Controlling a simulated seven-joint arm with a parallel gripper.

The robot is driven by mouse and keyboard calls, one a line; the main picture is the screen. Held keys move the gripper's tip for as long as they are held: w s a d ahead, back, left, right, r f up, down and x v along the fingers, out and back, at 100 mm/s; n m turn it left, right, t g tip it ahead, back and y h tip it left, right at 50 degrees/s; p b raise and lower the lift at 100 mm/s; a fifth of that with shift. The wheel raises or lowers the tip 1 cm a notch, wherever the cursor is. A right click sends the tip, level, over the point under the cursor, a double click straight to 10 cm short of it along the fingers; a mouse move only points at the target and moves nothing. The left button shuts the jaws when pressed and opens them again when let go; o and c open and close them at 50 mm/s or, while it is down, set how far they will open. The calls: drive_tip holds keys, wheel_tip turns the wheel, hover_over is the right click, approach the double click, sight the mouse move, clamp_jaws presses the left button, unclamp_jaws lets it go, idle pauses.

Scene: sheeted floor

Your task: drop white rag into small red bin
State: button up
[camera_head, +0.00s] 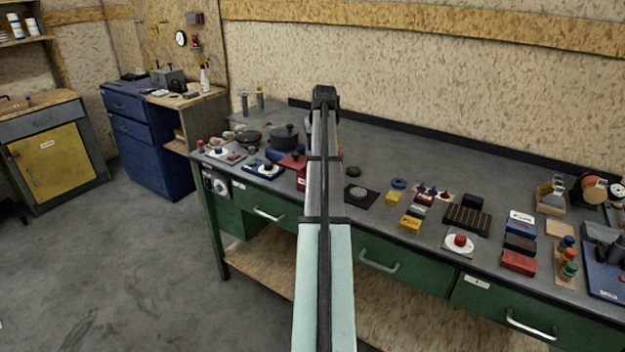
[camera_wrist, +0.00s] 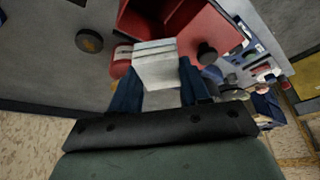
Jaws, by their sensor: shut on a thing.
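The white rag (camera_wrist: 157,68) shows in the wrist view as a small folded, pale block. It sits between the two dark blue fingers of my gripper (camera_wrist: 158,78), which is shut on it. A red open container, which looks like the small red bin (camera_wrist: 213,30), lies just beyond the rag at the top of the wrist view. The rag overlaps its near side in the picture; I cannot tell the height between them. My gripper and the rag are hidden there.
The workbench (camera_head: 375,160) has clear grey room toward the wall. A dark square plate (camera_head: 361,195), small blocks and a red button (camera_head: 460,241) lie to the right. A round dark knob (camera_wrist: 89,40) shows in the wrist view.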

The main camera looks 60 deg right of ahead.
drive_tip(key=shift+f, duration=0.25)
drive_tip(key=o, duration=1.1)
drive_tip(key=v, duration=1.4)
